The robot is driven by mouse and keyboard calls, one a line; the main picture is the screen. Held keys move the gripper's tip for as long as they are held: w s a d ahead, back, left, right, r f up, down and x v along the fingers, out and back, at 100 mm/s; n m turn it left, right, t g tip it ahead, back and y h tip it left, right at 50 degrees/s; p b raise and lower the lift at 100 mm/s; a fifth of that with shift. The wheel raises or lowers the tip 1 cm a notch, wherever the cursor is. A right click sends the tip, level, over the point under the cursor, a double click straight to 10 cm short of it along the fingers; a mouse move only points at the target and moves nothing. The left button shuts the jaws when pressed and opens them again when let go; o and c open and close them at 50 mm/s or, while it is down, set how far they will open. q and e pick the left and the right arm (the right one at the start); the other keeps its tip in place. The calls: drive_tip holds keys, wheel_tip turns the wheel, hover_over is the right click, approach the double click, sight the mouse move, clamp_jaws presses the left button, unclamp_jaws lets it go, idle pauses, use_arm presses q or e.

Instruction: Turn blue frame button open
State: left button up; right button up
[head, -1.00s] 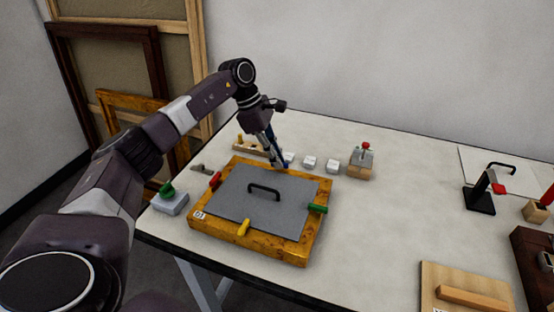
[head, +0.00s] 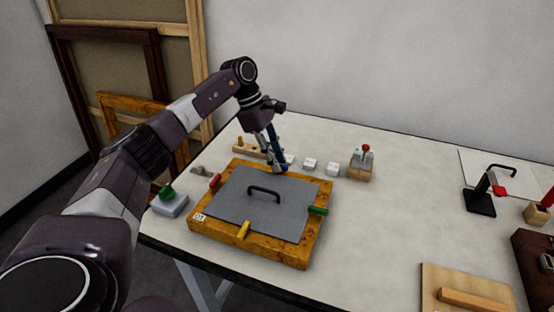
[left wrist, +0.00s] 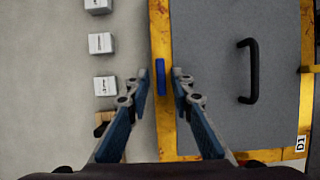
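The gold wooden frame (head: 265,245) lies flat on the table with a grey backing panel (head: 230,200) in it. The panel has a black handle (head: 264,190). The blue frame button (left wrist: 160,77) sits at the frame's far edge, its long side along the frame bar in the left wrist view. My left gripper (head: 281,169) points down at that edge and hides the button in the head view. Its fingers are open, one on each side of the button, with gaps visible between. My right gripper is in neither view.
Red (head: 215,181), green (head: 318,210) and yellow (head: 243,230) buttons sit on the other frame sides. White cubes (head: 310,164) and a block with a red-topped tool (head: 362,165) stand behind the frame. A green-knobbed grey block (head: 169,202) is at left. The table's centre right is clear.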

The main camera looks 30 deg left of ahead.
use_arm(q)
drive_tip(key=v, duration=1.2)
drive_tip(key=shift+f, duration=0.1)
idle(0.4)
